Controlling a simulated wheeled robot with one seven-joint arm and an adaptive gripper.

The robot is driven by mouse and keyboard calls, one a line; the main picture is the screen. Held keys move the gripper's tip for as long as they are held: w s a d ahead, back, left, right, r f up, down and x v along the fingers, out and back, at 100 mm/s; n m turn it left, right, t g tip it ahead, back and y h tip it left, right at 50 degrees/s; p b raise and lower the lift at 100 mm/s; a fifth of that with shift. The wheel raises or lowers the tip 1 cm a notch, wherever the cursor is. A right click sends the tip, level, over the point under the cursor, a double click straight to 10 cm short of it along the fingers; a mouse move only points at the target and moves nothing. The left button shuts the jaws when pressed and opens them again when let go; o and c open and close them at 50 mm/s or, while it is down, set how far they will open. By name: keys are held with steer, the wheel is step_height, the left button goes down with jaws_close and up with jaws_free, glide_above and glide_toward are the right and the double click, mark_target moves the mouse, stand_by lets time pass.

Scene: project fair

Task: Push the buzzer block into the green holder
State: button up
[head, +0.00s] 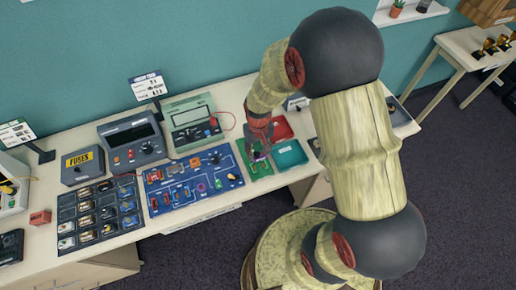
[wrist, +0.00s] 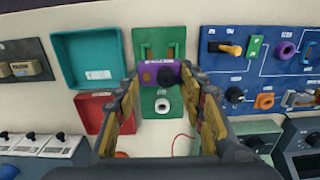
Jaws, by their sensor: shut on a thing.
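The buzzer block, a small purple block (wrist: 148,74) with a dark round knob and a white label, sits between my fingertips in the wrist view. My gripper (wrist: 160,78) is shut on it, one finger at each side. The block is over the green holder (wrist: 161,28), a green board with upright slots and copper-coloured strips at its top in this view. The block hides the board's middle, so I cannot tell whether it is seated or just above. In the head view my gripper (head: 259,150) reaches down at the green holder (head: 262,170) and mostly covers the block.
A red tray (head: 282,130) and a teal tray (head: 289,155) lie close beside the holder. A blue panel (head: 192,182) with several fitted parts lies on its other side. Meters (head: 193,121) stand behind. A white round part (wrist: 162,105) is on the green board.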

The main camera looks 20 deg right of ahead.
steer(key=b, duration=0.4)
glide_above(258, 165)
steer(key=shift+f, duration=3.2)
steer(key=shift+f+b, duration=0.45)
steer(key=shift+f, duration=0.2)
steer(key=o, duration=1.2)
steer(key=shift+o, duration=1.2)
steer(key=shift+o, duration=1.4)
steer(key=shift+r, duration=0.15)
steer(key=shift+s+r+p, duration=0.1)
steer(key=shift+r+p, duration=2.75)
steer(key=shift+r, duration=1.05)
